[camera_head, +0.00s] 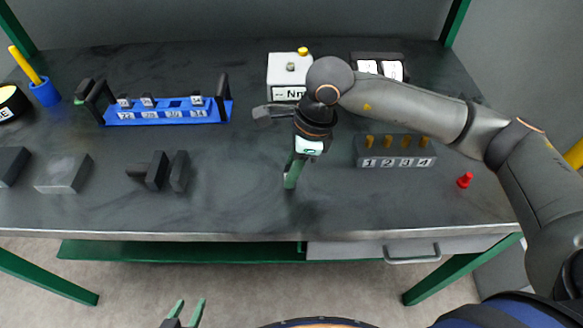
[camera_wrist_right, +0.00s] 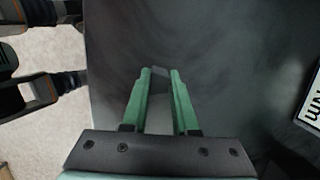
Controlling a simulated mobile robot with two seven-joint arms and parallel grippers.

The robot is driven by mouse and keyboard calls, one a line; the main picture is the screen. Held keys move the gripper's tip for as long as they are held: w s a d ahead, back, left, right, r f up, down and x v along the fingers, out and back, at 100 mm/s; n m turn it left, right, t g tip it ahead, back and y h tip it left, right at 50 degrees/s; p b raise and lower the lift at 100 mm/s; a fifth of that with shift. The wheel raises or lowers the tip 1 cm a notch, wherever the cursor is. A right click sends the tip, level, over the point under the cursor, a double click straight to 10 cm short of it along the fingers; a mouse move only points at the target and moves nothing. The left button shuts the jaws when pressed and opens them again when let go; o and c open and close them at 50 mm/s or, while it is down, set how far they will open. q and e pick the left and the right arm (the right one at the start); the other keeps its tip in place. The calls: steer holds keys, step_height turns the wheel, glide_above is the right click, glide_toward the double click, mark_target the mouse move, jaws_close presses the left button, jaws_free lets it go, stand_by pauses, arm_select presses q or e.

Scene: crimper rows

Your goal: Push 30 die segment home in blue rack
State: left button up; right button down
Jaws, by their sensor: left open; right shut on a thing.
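The blue rack (camera_head: 168,113) stands at the back left of the bench. Dark die segments with pale faces stand in it, two to the left (camera_head: 124,100) (camera_head: 147,99) and one to the right (camera_head: 197,98). A slot between them looks empty, and the number labels are too small to read surely. My right gripper (camera_head: 291,178) points down over the middle of the bench, right of the rack and clear of it. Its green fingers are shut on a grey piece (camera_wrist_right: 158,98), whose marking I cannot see. My left gripper (camera_head: 186,312) is open and empty, in front of the bench.
A grey block with numbered slots and brass pins (camera_head: 396,152) stands right. A white Nm box (camera_head: 287,76) stands behind my right gripper. Dark blocks (camera_head: 157,171) and a grey block (camera_head: 63,174) lie left. A red piece (camera_head: 465,180) stands far right. The front middle is clear.

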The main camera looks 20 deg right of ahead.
mark_target(288, 168)
steer(key=shift+a+p+v, duration=0.15)
steer(key=shift+p+v, duration=0.2)
steer(key=shift+v, duration=0.3)
steer(key=shift+a+p+v, duration=0.15)
steer(key=shift+p+v, duration=0.15)
steer(key=shift+v, duration=0.35)
steer(key=shift+w+r+p, duration=0.15)
steer(key=shift+r+p, duration=0.15)
steer(key=shift+r, duration=0.5)
